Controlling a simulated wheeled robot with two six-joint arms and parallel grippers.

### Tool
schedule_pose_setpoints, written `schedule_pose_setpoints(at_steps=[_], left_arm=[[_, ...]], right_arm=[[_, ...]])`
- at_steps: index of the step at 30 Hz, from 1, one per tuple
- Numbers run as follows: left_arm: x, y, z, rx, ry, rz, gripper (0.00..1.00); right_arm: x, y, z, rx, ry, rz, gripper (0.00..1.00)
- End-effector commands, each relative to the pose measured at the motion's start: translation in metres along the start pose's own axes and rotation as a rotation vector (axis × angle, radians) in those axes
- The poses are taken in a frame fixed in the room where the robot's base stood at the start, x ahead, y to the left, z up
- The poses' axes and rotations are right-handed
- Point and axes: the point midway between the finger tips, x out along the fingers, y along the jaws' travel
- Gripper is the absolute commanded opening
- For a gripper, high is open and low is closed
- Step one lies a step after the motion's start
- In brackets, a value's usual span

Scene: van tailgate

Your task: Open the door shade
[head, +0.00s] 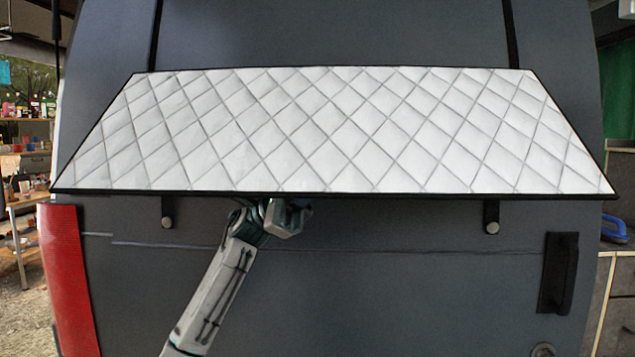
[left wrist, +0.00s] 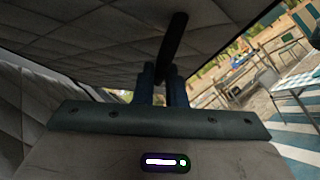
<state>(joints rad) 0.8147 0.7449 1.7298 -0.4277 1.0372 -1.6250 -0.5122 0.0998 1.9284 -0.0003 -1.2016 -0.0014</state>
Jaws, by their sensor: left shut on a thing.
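The door shade (head: 330,130) is a white quilted panel with a dark edge. It stands out from the grey van door (head: 330,290), its near edge across the middle of the head view. My left gripper (head: 287,208) is at the middle of that edge, partly hidden beneath it. In the left wrist view, the shade's quilted underside (left wrist: 85,45) fills the top. There my left gripper (left wrist: 164,80) is shut on a dark bar-like pull (left wrist: 176,40) at the shade. My right gripper is in neither view.
Two short dark tabs with round studs, left (head: 167,213) and right (head: 491,217), sit on the door below the shade. A black door handle (head: 558,273) is at lower right and a red tail light (head: 70,280) at lower left. Shelves (head: 25,160) stand beyond the van.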

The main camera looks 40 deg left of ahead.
Motion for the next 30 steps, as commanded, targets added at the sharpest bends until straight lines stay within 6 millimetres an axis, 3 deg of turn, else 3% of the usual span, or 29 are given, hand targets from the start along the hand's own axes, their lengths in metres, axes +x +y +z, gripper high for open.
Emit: schedule_pose_setpoints(at_steps=[1,3,4,6,7,21,30], left_arm=[[-0.001,0.009,0.003,-0.001,-0.001,0.026,0.00],[-0.001,0.009,0.003,-0.001,-0.001,0.026,0.00],[-0.001,0.009,0.003,-0.001,-0.002,0.025,0.17],[0.000,0.009,0.003,-0.001,-0.002,0.023,0.30],[0.000,0.009,0.003,-0.001,-0.002,0.023,0.32],[0.000,0.006,0.002,0.000,0.000,0.016,0.32],[0.016,0.025,0.029,0.001,-0.003,0.018,0.35]], right_arm=[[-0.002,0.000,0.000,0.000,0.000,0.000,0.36],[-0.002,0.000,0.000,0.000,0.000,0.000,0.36],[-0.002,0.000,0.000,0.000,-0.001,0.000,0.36],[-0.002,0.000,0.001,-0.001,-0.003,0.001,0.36],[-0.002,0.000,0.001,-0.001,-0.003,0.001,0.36],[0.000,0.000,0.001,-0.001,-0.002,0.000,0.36],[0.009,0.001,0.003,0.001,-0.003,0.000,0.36]])
